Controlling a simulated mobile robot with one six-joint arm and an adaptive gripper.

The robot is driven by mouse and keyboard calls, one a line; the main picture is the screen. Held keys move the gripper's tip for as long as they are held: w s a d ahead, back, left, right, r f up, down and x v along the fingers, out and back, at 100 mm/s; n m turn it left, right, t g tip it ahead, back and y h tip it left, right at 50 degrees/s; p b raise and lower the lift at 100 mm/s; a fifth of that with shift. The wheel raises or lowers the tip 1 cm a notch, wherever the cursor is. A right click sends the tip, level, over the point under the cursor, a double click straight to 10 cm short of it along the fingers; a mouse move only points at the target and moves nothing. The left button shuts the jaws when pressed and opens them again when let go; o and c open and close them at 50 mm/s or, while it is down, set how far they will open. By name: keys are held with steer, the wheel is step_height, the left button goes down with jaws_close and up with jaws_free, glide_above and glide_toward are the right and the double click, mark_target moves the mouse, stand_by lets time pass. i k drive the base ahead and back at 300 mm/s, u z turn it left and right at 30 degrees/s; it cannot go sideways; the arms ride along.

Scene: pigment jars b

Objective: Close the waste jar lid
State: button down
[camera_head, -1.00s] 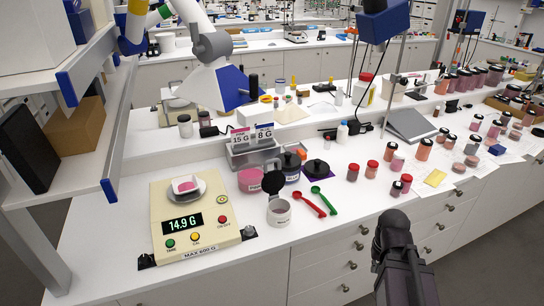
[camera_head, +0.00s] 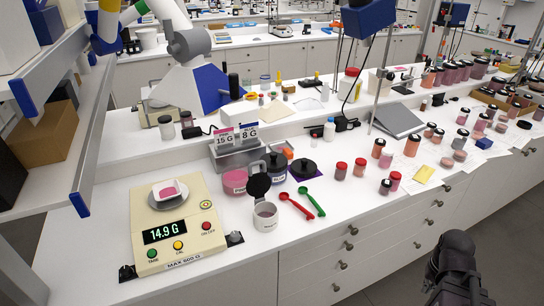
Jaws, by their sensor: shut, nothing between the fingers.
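The waste jar (camera_head: 265,218) appears to be the small pale grey-white jar with a hinged top, standing upright on the bench right of the scale. Its dark round lid (camera_head: 258,186) stands raised at the back of the rim, so the jar is open. My gripper (camera_head: 455,247) is black and seen at the lower right, in front of the drawers. It is well to the right of the jar and apart from it. It looks shut and holds nothing; its fingertips are hard to make out.
A scale (camera_head: 178,232) reading 14.9 G bears a white dish with pink powder. A pink jar (camera_head: 235,182) and dark-lidded jars stand close behind the waste jar. A red spoon (camera_head: 296,206) and a green spoon (camera_head: 312,202) lie just right of it. The bench's front edge is clear.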

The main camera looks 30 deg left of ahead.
mark_target(257, 185)
steer(key=z, duration=0.3)
steer(key=k, duration=1.1)
steer(key=u, duration=0.9)
steer(key=i, duration=1.05)
